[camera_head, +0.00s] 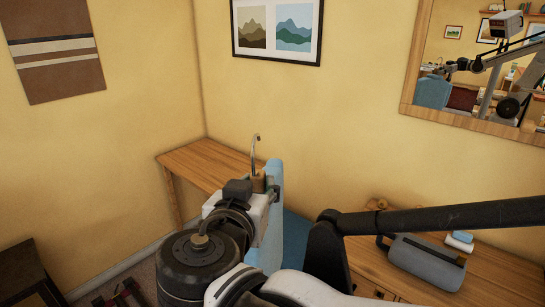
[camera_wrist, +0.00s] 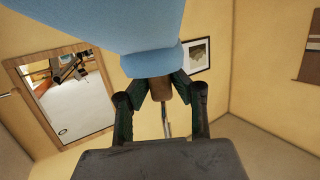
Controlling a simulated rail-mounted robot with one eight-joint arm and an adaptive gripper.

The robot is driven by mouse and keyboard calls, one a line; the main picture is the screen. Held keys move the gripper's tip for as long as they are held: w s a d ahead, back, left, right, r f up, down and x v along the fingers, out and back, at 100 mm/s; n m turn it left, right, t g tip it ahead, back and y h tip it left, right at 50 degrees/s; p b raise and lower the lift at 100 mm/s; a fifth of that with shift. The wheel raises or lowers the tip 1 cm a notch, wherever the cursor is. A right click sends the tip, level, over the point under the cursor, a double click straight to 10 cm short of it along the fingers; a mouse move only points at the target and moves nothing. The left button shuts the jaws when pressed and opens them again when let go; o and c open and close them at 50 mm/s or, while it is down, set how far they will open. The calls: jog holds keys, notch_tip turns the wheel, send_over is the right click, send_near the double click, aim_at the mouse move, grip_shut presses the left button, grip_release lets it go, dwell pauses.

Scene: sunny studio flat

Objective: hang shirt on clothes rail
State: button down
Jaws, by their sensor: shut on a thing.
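The light blue shirt (camera_head: 273,226) hangs from a hanger with a wooden neck (camera_head: 258,183) and a metal hook (camera_head: 255,150) that points up. In the head view I see the shirt nearly edge-on, beyond my wrist. My gripper (camera_head: 266,191) is shut on the hanger's neck. In the wrist view, the fingers of my gripper (camera_wrist: 160,92) close on the wooden neck (camera_wrist: 160,89) from both sides. The shirt (camera_wrist: 110,22) fills the top there, and the hook (camera_wrist: 166,122) is free, touching nothing visible. I cannot make out the clothes rail in either view.
A wooden desk (camera_head: 190,160) stands in the corner behind the shirt. A wooden cabinet (camera_head: 485,285) at the right holds a grey speaker (camera_head: 425,262). A mirror (camera_head: 405,108) and framed pictures (camera_head: 277,60) are on the walls. A dark blue surface (camera_head: 296,236) shows beside the shirt.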

jog(key=s+d+n+y+p, duration=0.3)
jog(key=s+d+y+p, duration=0.2)
jog(key=s+d, duration=0.2)
jog(key=shift+d+n+p, duration=0.3)
jog(key=shift+d, duration=0.35)
dwell(0.4)
jog(key=shift+w+d, duration=0.1)
dwell(0.8)
